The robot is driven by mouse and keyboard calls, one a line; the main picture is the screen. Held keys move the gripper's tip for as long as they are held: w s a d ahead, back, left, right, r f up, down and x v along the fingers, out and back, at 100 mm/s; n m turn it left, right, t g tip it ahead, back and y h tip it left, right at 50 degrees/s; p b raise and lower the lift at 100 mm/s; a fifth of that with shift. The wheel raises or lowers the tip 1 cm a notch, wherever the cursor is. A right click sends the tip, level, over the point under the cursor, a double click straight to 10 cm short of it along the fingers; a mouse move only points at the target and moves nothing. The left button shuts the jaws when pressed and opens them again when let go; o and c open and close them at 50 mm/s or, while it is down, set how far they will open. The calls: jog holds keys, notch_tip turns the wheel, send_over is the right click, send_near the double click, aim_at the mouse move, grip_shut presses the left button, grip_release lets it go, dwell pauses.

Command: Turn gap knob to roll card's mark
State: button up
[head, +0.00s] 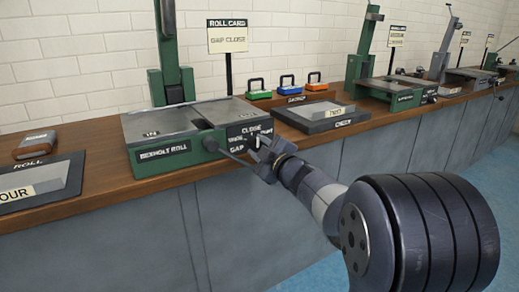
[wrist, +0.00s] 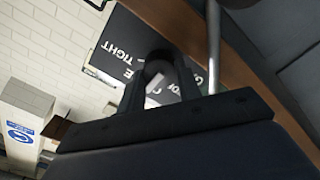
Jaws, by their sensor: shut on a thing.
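The roll card (head: 227,40) stands on a post behind the machine and reads "GAP CLOSE". The green and grey bekholt roll machine (head: 165,122) sits on the bench. Its dark front panel (head: 238,132) carries the words "CLOSE", "WIDE" and "GAP"; "TIGHT" shows on the panel in the wrist view (wrist: 112,52). My gripper (head: 268,150) is at the right part of this panel and shut on the gap knob (wrist: 157,68). The jaws hide much of the knob, and I cannot tell exactly which word it points to.
A metal crank rod (head: 238,159) sticks out from the panel just left of my gripper. A dark tray (head: 320,117) lies right of the machine, with green, blue and orange padlock-like blocks (head: 287,83) behind it. More machines (head: 395,90) stand further right along the wooden bench.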

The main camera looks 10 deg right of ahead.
dwell(0.3)
jog(key=o, duration=1)
jog(key=shift+p+v, duration=1.35)
jog(key=shift+v, duration=4.05)
jog(key=shift+w, duration=0.15)
jog(key=b+x, duration=0.2)
jog(key=x, duration=0.8)
jog(key=shift+w+a+b, duration=0.1)
jog(key=shift+w+b, duration=0.2)
jog(key=shift+s, duration=0.1)
